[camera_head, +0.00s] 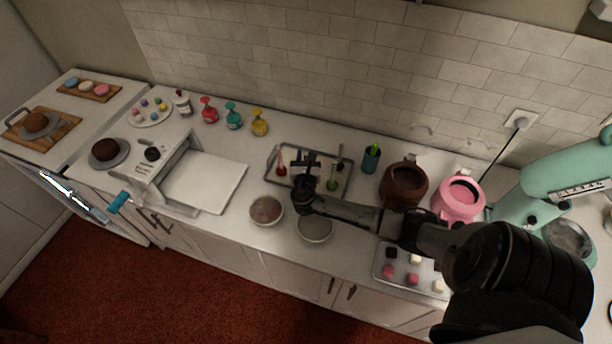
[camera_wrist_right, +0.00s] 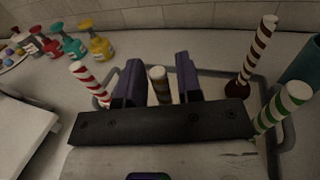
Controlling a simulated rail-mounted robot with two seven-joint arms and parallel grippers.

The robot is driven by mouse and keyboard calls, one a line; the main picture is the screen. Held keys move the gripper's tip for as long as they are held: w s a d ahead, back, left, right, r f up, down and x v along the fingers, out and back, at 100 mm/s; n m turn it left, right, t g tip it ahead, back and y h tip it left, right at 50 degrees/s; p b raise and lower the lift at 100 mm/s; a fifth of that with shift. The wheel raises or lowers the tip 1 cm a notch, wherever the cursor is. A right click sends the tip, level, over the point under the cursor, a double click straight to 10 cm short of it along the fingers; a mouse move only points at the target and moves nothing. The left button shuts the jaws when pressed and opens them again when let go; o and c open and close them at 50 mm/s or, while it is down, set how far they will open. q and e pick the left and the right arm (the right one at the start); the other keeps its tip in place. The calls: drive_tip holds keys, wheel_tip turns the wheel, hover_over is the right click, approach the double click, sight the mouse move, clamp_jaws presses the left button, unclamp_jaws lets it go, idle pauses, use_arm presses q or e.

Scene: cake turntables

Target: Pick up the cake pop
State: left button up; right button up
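Several cake pops with striped sticks stand upright in a grey-rimmed tray (camera_head: 348,181). In the right wrist view there is a red-and-white stick (camera_wrist_right: 89,82) on the left, a brown-and-white stick (camera_wrist_right: 258,50) at the back right, and a green-and-white stick (camera_wrist_right: 275,110) at the right. Another cake pop's stick (camera_wrist_right: 159,80), with a pale tan top, stands between the purple fingers of my right gripper (camera_wrist_right: 158,82). The fingers are apart, with a gap on each side of this stick. Its lower part is hidden by the gripper. My left gripper is not in view.
Two bowls, one brown-filled (camera_head: 266,210) and one grey (camera_head: 315,230), stand in front of the tray. A brown pot (camera_head: 405,181), a pink pot (camera_head: 460,198) and a green mixer (camera_head: 560,170) stand to the right. A white-bedded machine (camera_head: 205,180) is to the left.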

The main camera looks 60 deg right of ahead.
clamp_jaws()
idle(0.3)
